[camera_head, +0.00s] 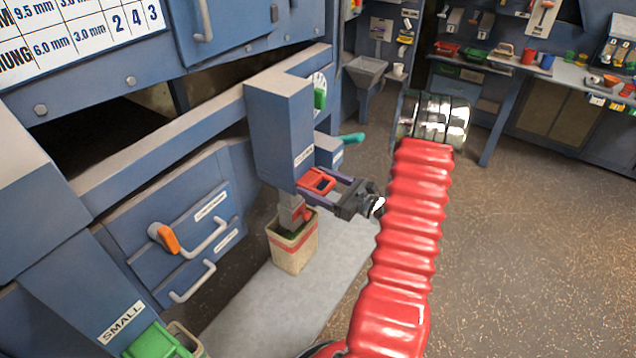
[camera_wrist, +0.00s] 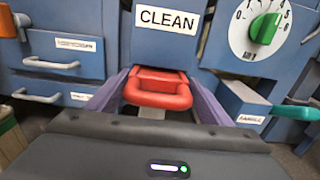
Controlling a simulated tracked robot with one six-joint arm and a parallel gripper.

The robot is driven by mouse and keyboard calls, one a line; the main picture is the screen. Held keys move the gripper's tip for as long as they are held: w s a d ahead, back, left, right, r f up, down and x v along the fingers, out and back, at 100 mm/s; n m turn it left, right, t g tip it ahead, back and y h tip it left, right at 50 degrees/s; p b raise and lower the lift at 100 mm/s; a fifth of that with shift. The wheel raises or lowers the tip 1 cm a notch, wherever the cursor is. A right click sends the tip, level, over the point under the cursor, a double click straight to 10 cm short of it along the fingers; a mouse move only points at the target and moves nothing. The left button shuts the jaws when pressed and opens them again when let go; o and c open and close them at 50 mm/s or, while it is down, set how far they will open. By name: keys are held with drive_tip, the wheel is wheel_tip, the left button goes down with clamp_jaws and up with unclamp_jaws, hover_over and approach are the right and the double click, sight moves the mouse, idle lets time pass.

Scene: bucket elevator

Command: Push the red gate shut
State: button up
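The red gate (camera_head: 317,180) sticks out at the foot of the blue chute marked CLEAN, with its looped handle towards me. In the wrist view the red gate (camera_wrist: 158,90) lies between the two purple fingers of my gripper (camera_wrist: 157,76). The fingers are spread, one on each side of the handle, with small gaps visible. In the head view my gripper (camera_head: 322,187) reaches in from the right at the gate's height. The inner part of the gate is hidden inside the chute.
A sack-like container (camera_head: 292,247) stands under the chute's spout. A teal-handled part (camera_head: 345,138) juts out beside the chute, and a green dial knob (camera_wrist: 265,28) is above it. Drawers with an orange latch (camera_head: 168,238) are at left. Open floor lies to the right.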

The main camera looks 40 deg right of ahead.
drive_tip(key=v, duration=1.3)
drive_tip(key=shift+s, duration=0.35)
drive_tip(key=shift+d, duration=0.1)
drive_tip(key=w+a+r+n+g+y, duration=0.1)
drive_tip(key=a+r+n+g+y, duration=0.25)
drive_tip(key=a, duration=0.55)
drive_tip(key=w+a+r+n+g, duration=0.1)
drive_tip(key=a+r+n+g, duration=0.25)
drive_tip(key=a+n, duration=0.4)
drive_tip(key=w+a+r+n+g+y, duration=0.15)
drive_tip(key=a+n+g, duration=0.3)
drive_tip(key=a, duration=0.45)
drive_tip(key=s+a+r+n+h, duration=0.9)
drive_tip(key=s+a+r+n, duration=0.1)
drive_tip(key=n, duration=0.7)
drive_tip(key=shift+s+a+r+h, duration=0.3)
drive_tip(key=shift+a+r, duration=0.5)
drive_tip(key=shift+a, duration=0.25)
drive_tip(key=shift+n, duration=0.25)
